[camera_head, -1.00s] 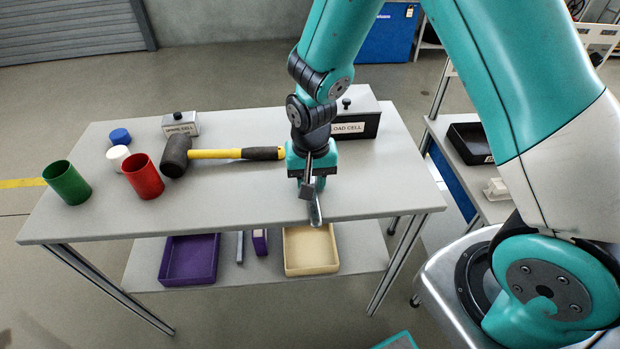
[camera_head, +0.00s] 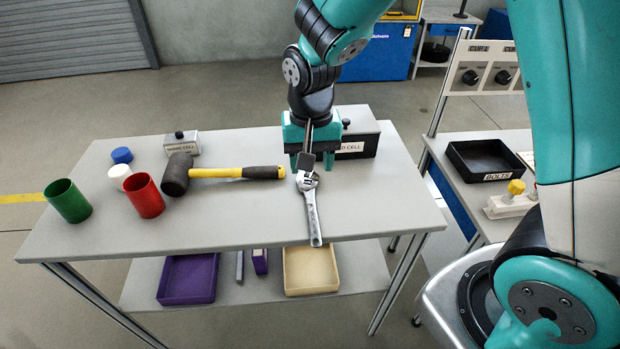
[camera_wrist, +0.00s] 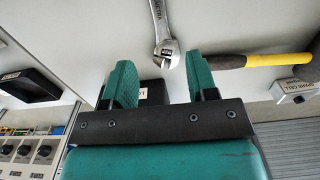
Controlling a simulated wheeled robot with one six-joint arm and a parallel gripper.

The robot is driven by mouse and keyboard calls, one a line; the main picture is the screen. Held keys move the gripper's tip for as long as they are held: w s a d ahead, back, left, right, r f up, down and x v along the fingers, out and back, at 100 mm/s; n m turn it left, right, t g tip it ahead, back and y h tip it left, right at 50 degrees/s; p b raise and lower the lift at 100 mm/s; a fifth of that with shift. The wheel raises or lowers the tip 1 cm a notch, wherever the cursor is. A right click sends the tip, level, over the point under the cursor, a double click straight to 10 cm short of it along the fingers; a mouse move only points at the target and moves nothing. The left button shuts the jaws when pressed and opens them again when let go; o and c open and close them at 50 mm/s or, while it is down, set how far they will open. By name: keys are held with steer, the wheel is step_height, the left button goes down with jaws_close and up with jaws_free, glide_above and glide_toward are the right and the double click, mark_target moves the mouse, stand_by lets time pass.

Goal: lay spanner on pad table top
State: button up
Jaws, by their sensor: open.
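The spanner (camera_head: 312,214), a silver adjustable one, lies flat on the grey table top (camera_head: 230,215). Its jaw end points to the back, and its handle end is at the front edge. My gripper (camera_head: 312,167) is open and empty just behind and above the spanner's head, apart from it. In the wrist view, the spanner (camera_wrist: 160,22) shows beyond the two open green fingers of my gripper (camera_wrist: 162,78), with nothing between them.
A hammer (camera_head: 225,172) lies left of the spanner. Red (camera_head: 144,196) and green (camera_head: 68,201) cups stand at the left. A load cell box (camera_head: 357,142) is behind my gripper, and a spare cell box (camera_head: 182,143) is further left. The front middle of the table is clear.

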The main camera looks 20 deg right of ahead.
steer(key=s+a+r+n+y+p, duration=0.1)
steer(key=s+a+r+n+y, duration=0.1)
steer(key=s+r+n, duration=0.3)
steer(key=s+a+r+n+y+p, duration=0.1)
steer(key=s+r+n, duration=0.4)
steer(key=s+r, duration=0.5)
steer(key=shift+s+a+r+n+y, duration=0.35)
steer(key=shift+s+a+y, duration=0.4)
steer(key=shift+s, duration=1)
steer(key=shift+a, duration=0.1)
